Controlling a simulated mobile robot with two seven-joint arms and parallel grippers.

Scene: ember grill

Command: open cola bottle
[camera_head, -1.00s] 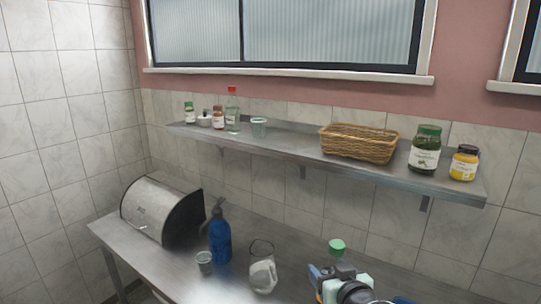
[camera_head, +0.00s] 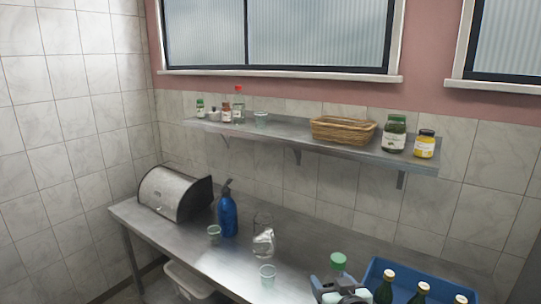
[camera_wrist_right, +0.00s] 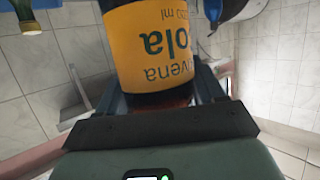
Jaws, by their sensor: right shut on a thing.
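The cola bottle (camera_wrist_right: 158,45) fills the upper middle of the right wrist view, with an orange label whose text is upside down there. My right gripper (camera_wrist_right: 165,95) is shut on it. In the head view my right gripper (camera_head: 340,288) is at the bottom edge, over the counter's front. A round green cap (camera_head: 338,259) shows just above it; I cannot tell surely whether it belongs to the held bottle. The bottle's body is hidden in the head view. My left gripper is not in view.
A blue crate (camera_head: 379,266) with several bottles (camera_head: 388,283) is right of my gripper. On the steel counter (camera_head: 310,238) are a bread bin (camera_head: 172,192), a blue siphon (camera_head: 227,215), a pitcher (camera_head: 263,240) and cups (camera_head: 214,232). A shelf (camera_head: 290,139) hangs above.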

